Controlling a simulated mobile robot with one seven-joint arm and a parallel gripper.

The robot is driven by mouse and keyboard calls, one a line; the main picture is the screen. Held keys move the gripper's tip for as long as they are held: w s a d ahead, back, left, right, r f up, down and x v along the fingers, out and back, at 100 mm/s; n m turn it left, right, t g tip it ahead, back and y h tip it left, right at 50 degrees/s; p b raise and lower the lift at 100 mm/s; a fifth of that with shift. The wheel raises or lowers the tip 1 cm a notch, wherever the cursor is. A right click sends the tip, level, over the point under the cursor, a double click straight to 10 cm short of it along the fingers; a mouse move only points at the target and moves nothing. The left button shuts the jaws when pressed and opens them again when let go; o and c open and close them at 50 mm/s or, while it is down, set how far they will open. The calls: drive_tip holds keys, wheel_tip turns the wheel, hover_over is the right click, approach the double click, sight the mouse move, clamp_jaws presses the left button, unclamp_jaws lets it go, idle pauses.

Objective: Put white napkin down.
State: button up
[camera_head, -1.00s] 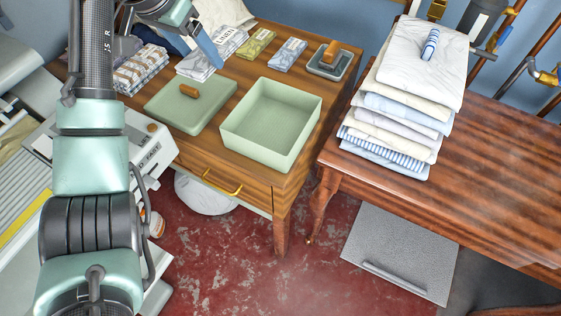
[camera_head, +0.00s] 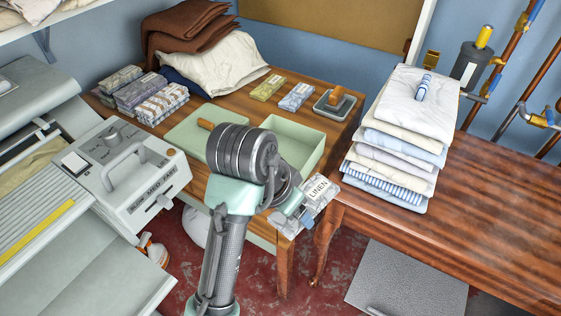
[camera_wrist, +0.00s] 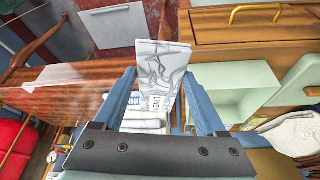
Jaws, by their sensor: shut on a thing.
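The white napkin (camera_head: 318,188) is a folded, grey-patterned cloth with a "LINEN" band. My gripper (camera_wrist: 158,71) is shut on it, with the napkin (camera_wrist: 160,62) between the two blue fingers in the wrist view. In the head view my gripper (camera_head: 300,215) holds it in the air, appearing in front of the gap between the wooden table (camera_head: 345,92) and the dark red-brown table (camera_head: 500,190). My arm partly hides the gripper there. The napkin appears apart from both tables.
An open green box (camera_head: 318,150) and its lid (camera_head: 180,128) are on the wooden table, with yellow (camera_head: 268,87) and blue (camera_head: 297,96) packets behind. A tall linen stack (camera_head: 395,150) stands on the dark table, whose right part is clear. The ironer (camera_head: 130,175) is at left.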

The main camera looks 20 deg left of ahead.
drive_tip(key=s+d+f+m, duration=0.1)
drive_tip(key=s+d+f, duration=0.3)
drive_tip(key=d+f, duration=0.4)
drive_tip(key=d, duration=0.3)
drive_tip(key=shift+d+m+h, duration=0.3)
drive_tip(key=shift+m, duration=0.1)
drive_tip(key=shift+s, duration=0.1)
